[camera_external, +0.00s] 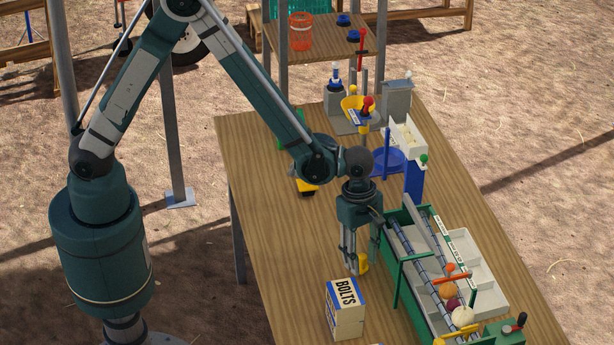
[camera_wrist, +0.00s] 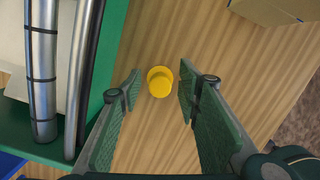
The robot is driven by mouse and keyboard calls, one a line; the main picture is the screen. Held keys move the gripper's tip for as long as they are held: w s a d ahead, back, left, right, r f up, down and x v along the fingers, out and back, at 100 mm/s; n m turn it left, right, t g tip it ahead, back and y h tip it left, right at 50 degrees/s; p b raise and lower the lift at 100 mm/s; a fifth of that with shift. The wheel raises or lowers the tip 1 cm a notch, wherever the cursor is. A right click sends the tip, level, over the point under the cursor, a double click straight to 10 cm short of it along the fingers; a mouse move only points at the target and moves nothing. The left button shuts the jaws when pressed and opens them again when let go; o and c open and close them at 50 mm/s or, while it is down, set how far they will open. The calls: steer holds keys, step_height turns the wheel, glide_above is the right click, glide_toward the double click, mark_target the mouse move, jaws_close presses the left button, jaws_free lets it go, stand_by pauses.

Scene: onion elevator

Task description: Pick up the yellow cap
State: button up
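The yellow cap (camera_external: 363,264) stands on the wooden table, left of the green elevator frame. In the wrist view the round yellow cap (camera_wrist: 160,82) shows between the fingertips, with a gap on each side. My gripper (camera_external: 356,262) points down over the cap, and its fingers partly hide it in the external view. My gripper (camera_wrist: 158,88) is open and empty in the wrist view. I cannot tell how far the fingertips are above the table.
The green elevator (camera_external: 400,285) with metal rollers stands close on the right, with several onions. A BOLTS box (camera_external: 346,310) stands in front of the gripper. The table's left side is mostly clear.

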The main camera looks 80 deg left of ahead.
mark_target(363, 257)
steer(key=c, duration=0.9)
steer(key=shift+o, duration=0.2)
steer(key=shift+r, duration=0.15)
steer(key=shift+r+p, duration=0.4)
steer(key=shift+r, duration=4.45)
